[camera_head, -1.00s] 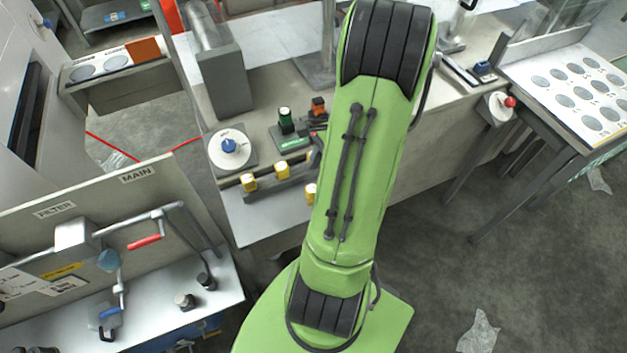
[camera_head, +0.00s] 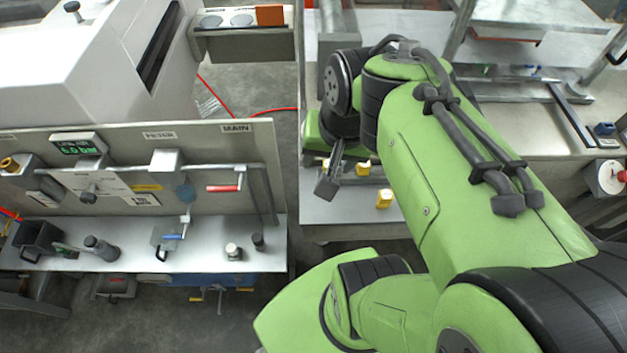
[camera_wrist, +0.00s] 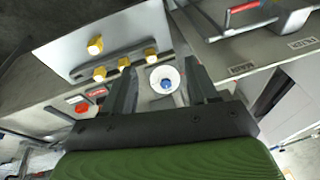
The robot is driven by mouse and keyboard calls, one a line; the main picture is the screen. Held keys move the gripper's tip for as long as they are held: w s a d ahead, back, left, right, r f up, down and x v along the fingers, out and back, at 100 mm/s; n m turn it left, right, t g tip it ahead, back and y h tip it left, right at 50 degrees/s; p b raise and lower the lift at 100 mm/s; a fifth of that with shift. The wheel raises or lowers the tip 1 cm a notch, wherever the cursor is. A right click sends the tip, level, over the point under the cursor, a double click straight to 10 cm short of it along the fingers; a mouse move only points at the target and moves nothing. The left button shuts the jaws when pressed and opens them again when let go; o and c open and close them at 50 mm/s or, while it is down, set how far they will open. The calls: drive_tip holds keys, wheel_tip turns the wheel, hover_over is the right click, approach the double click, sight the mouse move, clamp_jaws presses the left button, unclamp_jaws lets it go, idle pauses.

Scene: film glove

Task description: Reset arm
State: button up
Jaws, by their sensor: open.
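My green arm crosses the right half of the head view, bent, with its wrist near the middle. My gripper (camera_head: 330,180) is at the end of the arm, above the grey bench (camera_head: 352,208), with its dark fingers partly hidden by the wrist. In the wrist view, my gripper (camera_wrist: 160,75) has its two fingers apart with nothing held between them. A white dial with a blue knob (camera_wrist: 165,82) shows in the gap between the fingers, beyond them. I cannot tell the exact height of the fingers above the bench.
At left stands a panel marked MAIN (camera_head: 240,150) with a pipe and a red-handled valve (camera_head: 224,188). A white machine (camera_head: 80,70) is behind it. Dark floor shows between the panel and bench.

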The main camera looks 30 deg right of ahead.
drive_tip(key=s+a+r+n+t, duration=0.2)
drive_tip(key=s+a+n, duration=0.2)
drive_tip(key=n, duration=0.3)
drive_tip(key=shift+s+a, duration=0.4)
drive_tip(key=shift+a, duration=0.3)
